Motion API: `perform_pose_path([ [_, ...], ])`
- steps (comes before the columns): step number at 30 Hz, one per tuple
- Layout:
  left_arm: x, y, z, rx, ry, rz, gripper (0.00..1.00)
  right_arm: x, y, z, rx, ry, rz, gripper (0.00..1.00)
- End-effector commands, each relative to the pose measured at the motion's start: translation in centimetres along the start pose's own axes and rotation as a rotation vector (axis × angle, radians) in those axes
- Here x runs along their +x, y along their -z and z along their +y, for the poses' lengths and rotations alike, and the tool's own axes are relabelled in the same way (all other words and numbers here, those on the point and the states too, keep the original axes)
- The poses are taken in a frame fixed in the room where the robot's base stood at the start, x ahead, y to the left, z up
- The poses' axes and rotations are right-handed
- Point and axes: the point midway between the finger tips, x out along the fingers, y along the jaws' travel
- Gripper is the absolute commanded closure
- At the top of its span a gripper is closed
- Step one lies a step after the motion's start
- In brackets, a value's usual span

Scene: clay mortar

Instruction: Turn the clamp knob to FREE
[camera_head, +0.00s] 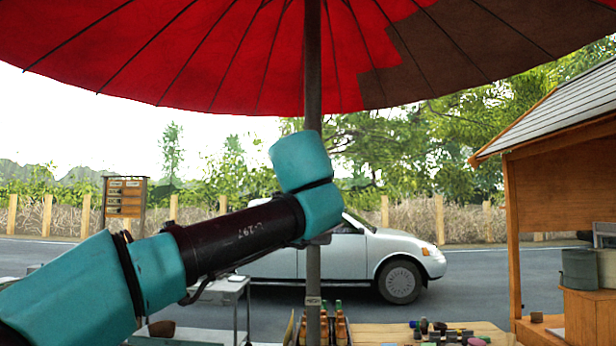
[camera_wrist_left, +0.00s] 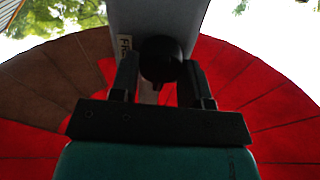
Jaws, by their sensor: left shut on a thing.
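The clamp knob (camera_wrist_left: 160,57) is dark and round on the grey front of the clamp on the pole (camera_wrist_left: 182,14). A pale label (camera_wrist_left: 124,44) beside it shows "FR", the rest hidden behind a finger. My left gripper (camera_wrist_left: 160,78) is shut on the knob, one finger on each side. In the head view my left arm reaches from the left up to the umbrella pole (camera_head: 313,85), and its wrist hides the knob and the gripper. The knob's pointer direction is not clear. My right gripper is not in view.
A red umbrella (camera_head: 200,55) with a brown patch spreads overhead. Below are bottles (camera_head: 340,325), a wooden table (camera_head: 390,335) with small items and a metal cart (camera_head: 230,290). A wooden stall (camera_head: 560,185) stands right. A silver car (camera_head: 370,255) is on the road behind.

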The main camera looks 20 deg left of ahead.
Motion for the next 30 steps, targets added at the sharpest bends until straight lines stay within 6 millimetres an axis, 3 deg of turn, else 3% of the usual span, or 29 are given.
perform_pose_path([
  [11,0.01,0.02,0.10,0.253,0.001,0.001,0.81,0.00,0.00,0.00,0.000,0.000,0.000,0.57],
  [30,0.01,-0.11,0.31,0.859,0.001,0.001,0.81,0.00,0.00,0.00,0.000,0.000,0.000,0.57],
])
